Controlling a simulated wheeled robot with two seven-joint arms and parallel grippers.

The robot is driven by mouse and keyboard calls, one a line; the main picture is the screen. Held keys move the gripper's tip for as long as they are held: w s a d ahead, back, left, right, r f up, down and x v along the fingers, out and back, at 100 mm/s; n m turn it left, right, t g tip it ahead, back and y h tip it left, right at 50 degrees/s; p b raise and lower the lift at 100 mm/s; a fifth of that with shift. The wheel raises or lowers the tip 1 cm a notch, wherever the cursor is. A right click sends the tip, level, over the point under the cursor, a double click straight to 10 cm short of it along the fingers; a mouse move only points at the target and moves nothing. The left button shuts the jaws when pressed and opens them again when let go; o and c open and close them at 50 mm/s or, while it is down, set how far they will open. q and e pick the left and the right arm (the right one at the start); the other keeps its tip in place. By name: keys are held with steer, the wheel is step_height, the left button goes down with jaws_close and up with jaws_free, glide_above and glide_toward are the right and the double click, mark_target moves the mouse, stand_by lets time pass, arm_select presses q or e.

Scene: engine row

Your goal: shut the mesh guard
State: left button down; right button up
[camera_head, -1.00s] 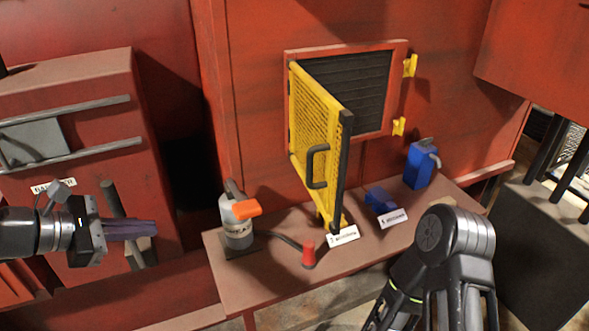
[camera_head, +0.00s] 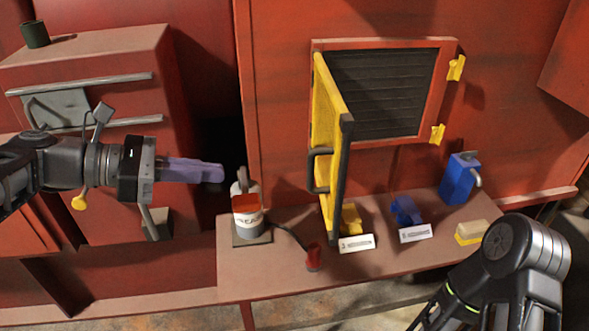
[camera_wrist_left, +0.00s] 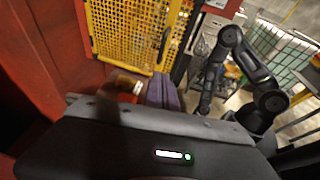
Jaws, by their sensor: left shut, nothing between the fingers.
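The yellow mesh guard (camera_head: 328,120) stands swung open, hinged at the left side of a red-framed louvred opening (camera_head: 385,92). Its black edge bar and black handle (camera_head: 317,172) face out toward me. The guard also shows in the left wrist view (camera_wrist_left: 125,28), with its handle near its right edge. My left gripper (camera_head: 222,173) is shut and empty, to the left of the guard and apart from it. Its fingers also show in the left wrist view (camera_wrist_left: 163,95). My right arm shows at the lower right, but its gripper is out of view.
A red item (camera_head: 313,258), a blue clamp-like item (camera_head: 405,210) and a blue jug (camera_head: 458,178) are along the shelf. Yellow catches (camera_head: 456,68) sit right of the opening.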

arm_select(q)
steer(key=r+p+x, duration=0.1)
steer(key=p+x, duration=0.1)
steer(key=x, duration=1.2)
steer(key=shift+d, duration=0.25)
steer(key=shift+r, duration=0.1)
